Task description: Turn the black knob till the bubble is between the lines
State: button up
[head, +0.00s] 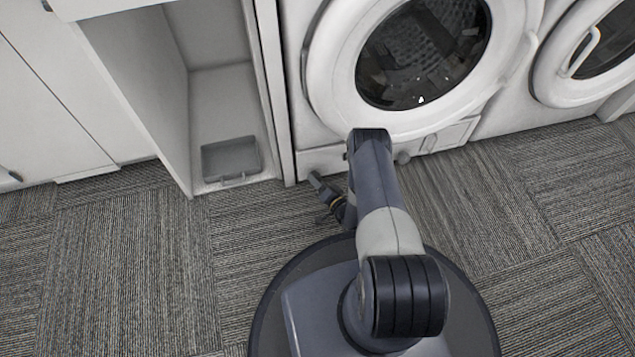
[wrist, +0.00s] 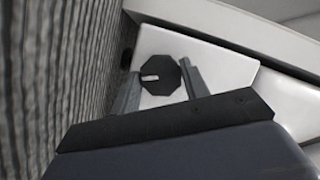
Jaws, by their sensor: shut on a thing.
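The black knob (wrist: 158,78) is an eight-sided disc with a short white mark on its left part, in the wrist view. It sits against a white panel (wrist: 205,58). My gripper (wrist: 159,70) has one grey finger on each side of the knob and is shut on it. In the head view my gripper (head: 316,180) is low at the front base of the washing machine (head: 310,160), left of my forearm. The knob cannot be made out there. No bubble or lines can be seen in either view.
A grey tray (head: 230,158) lies in the open cabinet bay (head: 166,100) at left. A second machine (head: 565,90) stands at right. Carpet (head: 130,260) is clear on both sides.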

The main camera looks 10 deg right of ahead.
jog(key=shift+m+t+y, duration=0.3)
jog(key=shift+m+t, duration=0.1)
jog(key=shift+m, duration=0.7)
jog(key=o, duration=1)
jog(key=shift+c, duration=0.2)
